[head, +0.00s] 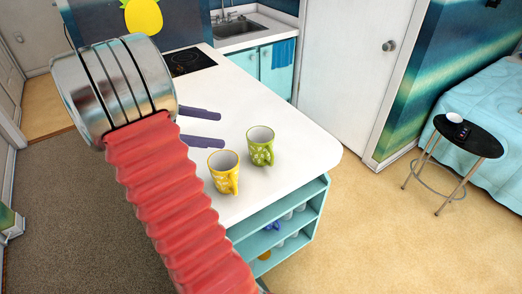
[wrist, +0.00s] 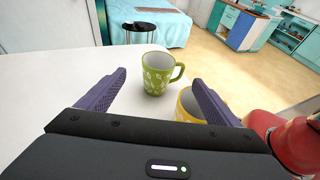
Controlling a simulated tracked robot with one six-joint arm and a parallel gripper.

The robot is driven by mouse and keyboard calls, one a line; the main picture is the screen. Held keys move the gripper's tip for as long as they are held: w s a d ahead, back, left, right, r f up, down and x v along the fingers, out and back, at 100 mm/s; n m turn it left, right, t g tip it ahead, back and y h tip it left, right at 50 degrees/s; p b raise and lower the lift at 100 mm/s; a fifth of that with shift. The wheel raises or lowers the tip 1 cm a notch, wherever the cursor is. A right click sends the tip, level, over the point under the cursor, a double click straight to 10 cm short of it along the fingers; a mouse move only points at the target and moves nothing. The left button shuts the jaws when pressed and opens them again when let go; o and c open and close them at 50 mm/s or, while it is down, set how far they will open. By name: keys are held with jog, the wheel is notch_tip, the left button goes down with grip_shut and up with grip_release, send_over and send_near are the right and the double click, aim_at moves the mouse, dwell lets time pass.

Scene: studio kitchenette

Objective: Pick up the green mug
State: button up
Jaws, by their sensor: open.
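The green mug (head: 261,147) stands upright on the white counter (head: 300,150), with a pale leaf pattern. In the wrist view the green mug (wrist: 158,75) is ahead of my gripper, between the lines of the two fingers, with its handle to the right. My gripper (head: 205,128) is open and empty over the counter, to the left of the mug and apart from it. In the wrist view my gripper (wrist: 160,92) shows its two purple fingers spread wide. A yellow mug (head: 223,171) stands close to the green mug; in the wrist view the yellow mug (wrist: 190,105) is partly hidden behind the right finger.
A black hob (head: 190,61) and a sink (head: 233,27) lie beyond the counter. Teal shelves (head: 275,235) with items are under its near right end. A black side table (head: 468,136) stands apart at right. The counter left of the mugs is clear.

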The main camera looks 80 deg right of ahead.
aim_at(253, 134)
jog(key=x, duration=0.7)
jog(key=shift+s+d+f, duration=0.1)
jog(key=shift+s, duration=0.15)
jog(key=shift+x, duration=2.55)
jog(key=shift+d, duration=0.1)
jog(key=shift+w, duration=0.1)
jog(key=shift+c, duration=0.5)
jog(key=c, duration=1.7)
notch_tip(253, 134, up, 10)
